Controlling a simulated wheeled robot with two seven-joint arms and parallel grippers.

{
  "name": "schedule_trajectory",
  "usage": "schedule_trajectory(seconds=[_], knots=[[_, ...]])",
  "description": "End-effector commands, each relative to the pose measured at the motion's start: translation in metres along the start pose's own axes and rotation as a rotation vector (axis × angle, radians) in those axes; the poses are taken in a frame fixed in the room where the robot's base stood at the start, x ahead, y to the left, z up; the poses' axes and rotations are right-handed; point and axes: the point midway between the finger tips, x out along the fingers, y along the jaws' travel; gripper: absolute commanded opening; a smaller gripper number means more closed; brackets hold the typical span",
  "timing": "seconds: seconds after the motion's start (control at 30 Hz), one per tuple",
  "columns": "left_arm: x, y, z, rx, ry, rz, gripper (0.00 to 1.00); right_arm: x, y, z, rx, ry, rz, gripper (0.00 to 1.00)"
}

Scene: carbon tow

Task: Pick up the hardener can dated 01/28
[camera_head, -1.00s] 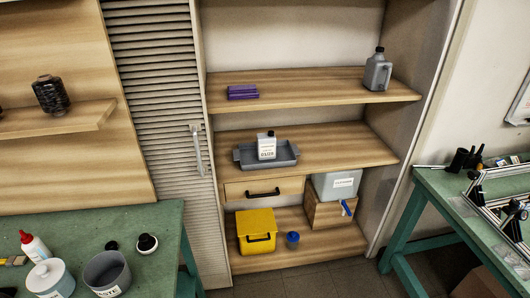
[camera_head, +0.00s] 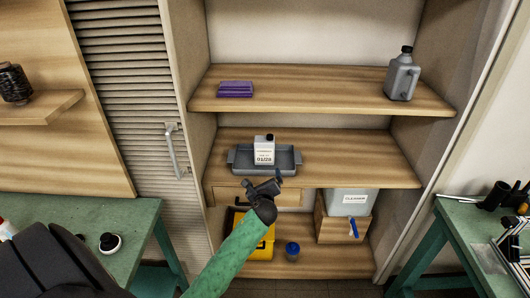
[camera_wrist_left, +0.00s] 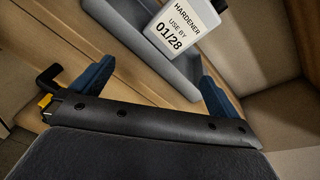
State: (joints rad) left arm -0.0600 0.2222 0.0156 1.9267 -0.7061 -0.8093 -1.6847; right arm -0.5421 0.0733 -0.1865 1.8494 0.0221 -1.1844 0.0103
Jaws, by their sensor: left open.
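The hardener can (camera_head: 264,152) is a white can with a black cap, standing upright in a grey tray (camera_head: 238,162) on the middle shelf. In the left wrist view the can (camera_wrist_left: 182,30) shows the label "HARDENER USE BY 01/28"; its top is cut off by the frame edge. My left gripper (camera_head: 264,186) is just in front of and below the tray, apart from the can. In the left wrist view its blue fingers (camera_wrist_left: 155,82) are spread wide with nothing between them, and the can is beyond them. My right gripper is not in view.
The middle shelf's front edge (camera_head: 350,185) and a drawer lie near my left gripper. A grey jug (camera_head: 402,76) and purple packs (camera_head: 235,89) are on the shelf above.

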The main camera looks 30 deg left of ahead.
Motion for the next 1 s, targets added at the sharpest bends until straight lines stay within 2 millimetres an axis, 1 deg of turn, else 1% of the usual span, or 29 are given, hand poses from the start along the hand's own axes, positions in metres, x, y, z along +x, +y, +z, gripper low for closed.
schedule_trajectory(seconds=[0.03, 0.23, 0.43, 0.53, 0.67, 0.8, 0.93, 1.0], knots=[[0.008, -0.007, 0.012, 0.055, -0.030, -0.014, 1.00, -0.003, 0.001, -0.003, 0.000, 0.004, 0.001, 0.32], [0.042, -0.024, 0.035, 0.303, -0.116, -0.057, 1.00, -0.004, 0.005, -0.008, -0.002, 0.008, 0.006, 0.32], [0.064, -0.037, 0.052, 0.496, -0.185, -0.079, 1.00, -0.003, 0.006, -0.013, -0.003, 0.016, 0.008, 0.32], [0.072, -0.040, 0.057, 0.540, -0.201, -0.081, 1.00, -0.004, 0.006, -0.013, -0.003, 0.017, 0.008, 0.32], [0.083, -0.042, 0.060, 0.549, -0.203, -0.082, 1.00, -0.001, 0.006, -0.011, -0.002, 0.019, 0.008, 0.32], [0.095, -0.043, 0.061, 0.546, -0.202, -0.083, 1.00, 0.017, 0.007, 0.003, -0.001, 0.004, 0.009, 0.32], [0.104, -0.042, 0.061, 0.546, -0.201, -0.081, 1.00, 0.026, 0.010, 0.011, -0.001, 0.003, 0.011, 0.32], [0.111, -0.041, 0.061, 0.545, -0.202, -0.081, 1.00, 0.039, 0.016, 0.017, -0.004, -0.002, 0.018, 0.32]])
